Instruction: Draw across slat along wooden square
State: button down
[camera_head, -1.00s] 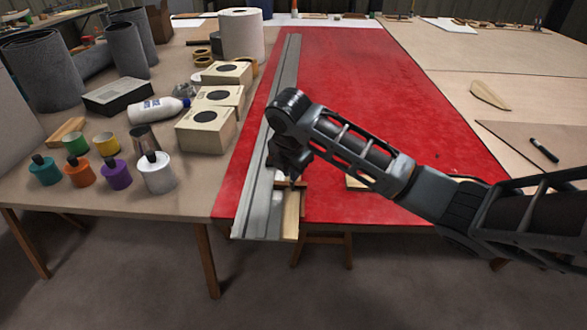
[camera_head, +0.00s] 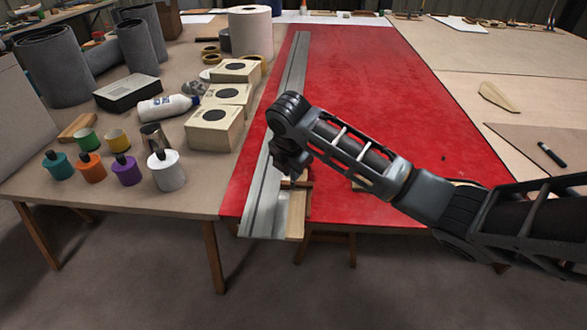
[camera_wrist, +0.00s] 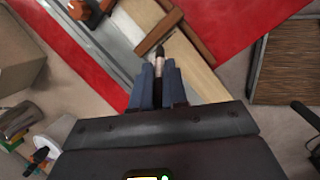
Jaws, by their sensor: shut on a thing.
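My gripper (camera_head: 289,170) hangs over the near end of the red bench top. In the wrist view my gripper (camera_wrist: 160,73) is shut on a slim marking tool (camera_wrist: 159,61), light-bodied with a dark tip. The tip points at the pale wooden slat (camera_wrist: 203,82), close beside the brown wooden square (camera_wrist: 158,31); whether it touches is unclear. The square lies across the slat. In the head view the slat (camera_head: 297,217) lies beside the metal rail at the near edge, and the square (camera_head: 307,195) is partly hidden by my gripper.
A long metal rail (camera_head: 275,140) runs down the red top's left side. The red top (camera_head: 390,110) is mostly clear to the right.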

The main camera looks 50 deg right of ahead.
jog(key=shift+a, duration=0.1)
notch_tip(320, 180, up, 5)
jog(key=p, duration=0.4)
jog(key=shift+r+p, duration=0.8)
jog(key=shift+r, duration=3.2)
jog(key=shift+f, duration=0.1)
